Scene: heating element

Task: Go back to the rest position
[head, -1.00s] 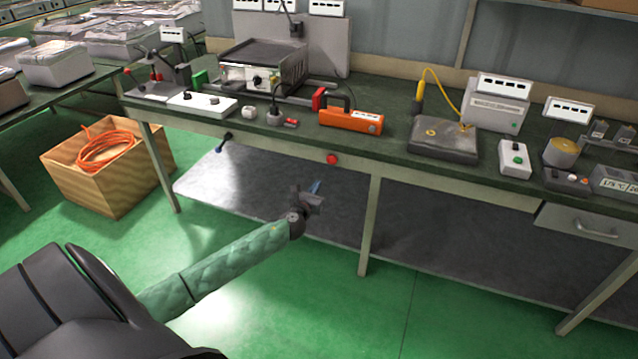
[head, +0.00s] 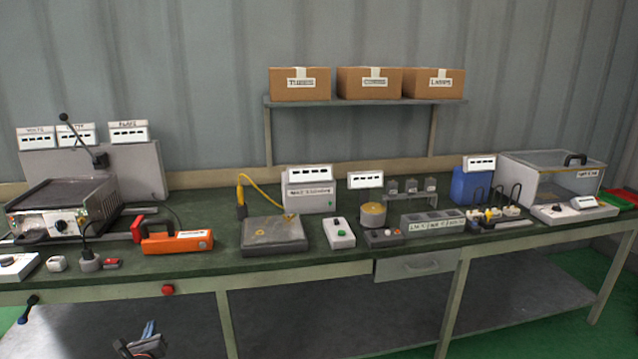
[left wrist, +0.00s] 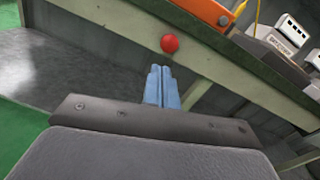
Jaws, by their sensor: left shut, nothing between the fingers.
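My left gripper (head: 149,328) shows at the bottom edge of the head view, low in front of the bench and below its top. In the left wrist view its blue fingers (left wrist: 162,87) are together with nothing between them. They point toward the bench's front rail, below a red button (left wrist: 169,44). The same red button (head: 168,289) shows in the head view. My right gripper is in neither view.
The green workbench (head: 330,258) spans the view. On it are a grill-like heater (head: 62,205), an orange tool (head: 177,242), a dark plate (head: 274,235) and a clear-lidded box (head: 550,180). A lower shelf (head: 345,325) lies beneath. Boxes (head: 370,83) sit on a wall shelf.

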